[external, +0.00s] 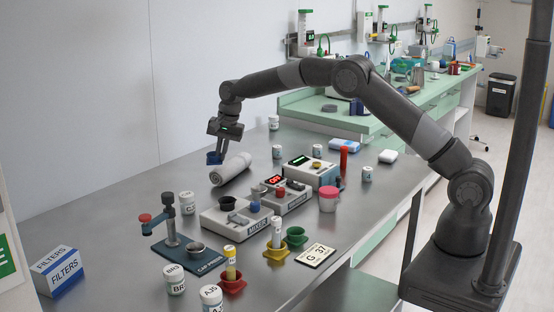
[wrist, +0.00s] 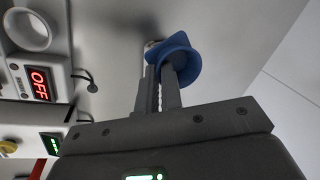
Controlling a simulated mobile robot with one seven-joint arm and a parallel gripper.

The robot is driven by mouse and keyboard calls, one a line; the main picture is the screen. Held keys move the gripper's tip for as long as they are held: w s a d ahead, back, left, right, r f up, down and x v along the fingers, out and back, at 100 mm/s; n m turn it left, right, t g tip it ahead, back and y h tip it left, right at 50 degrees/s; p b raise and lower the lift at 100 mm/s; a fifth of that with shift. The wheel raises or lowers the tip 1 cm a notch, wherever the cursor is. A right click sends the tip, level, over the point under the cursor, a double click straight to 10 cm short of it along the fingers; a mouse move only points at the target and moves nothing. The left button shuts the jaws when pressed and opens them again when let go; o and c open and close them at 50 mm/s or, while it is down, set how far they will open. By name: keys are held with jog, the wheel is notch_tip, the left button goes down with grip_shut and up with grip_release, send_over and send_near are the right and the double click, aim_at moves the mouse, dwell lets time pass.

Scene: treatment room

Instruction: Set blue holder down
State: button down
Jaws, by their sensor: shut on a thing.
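The blue holder (external: 214,158) is a small cup on a flat base, at the tip of my gripper (external: 222,150) in the external view. My gripper points down and is shut on the holder near the back of the steel table (external: 120,205). In the wrist view the blue holder (wrist: 180,56) shows its round rim and base plate, with the fingers (wrist: 164,82) pinched on its side. Part of the holder is hidden by the fingers. I cannot tell whether its base touches the table.
The device with the black cup (external: 230,217) and the one with the red OFF display (external: 283,197) stand in front. A white jar (external: 187,202) stands at front left. Bare steel lies left of the gripper.

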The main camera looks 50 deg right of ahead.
send_over(199, 194)
jog(key=f, duration=0.4)
jog(key=shift+s+d+f, duration=0.2)
jog(key=shift+d+f, duration=0.15)
jog(key=shift+f, duration=0.05)
jog(key=shift+s+d+x, duration=0.1)
jog(key=shift+s+x, duration=0.1)
jog(key=shift+x, duration=0.75)
jog(key=shift+s+d+x, duration=0.15)
jog(key=shift+x, duration=0.85)
jog(key=shift+f, duration=0.15)
jog(key=shift+f, duration=0.1)
jog(key=c, duration=1.6)
grip_release()
jog(key=v, duration=1.2)
jog(key=shift+r, duration=0.2)
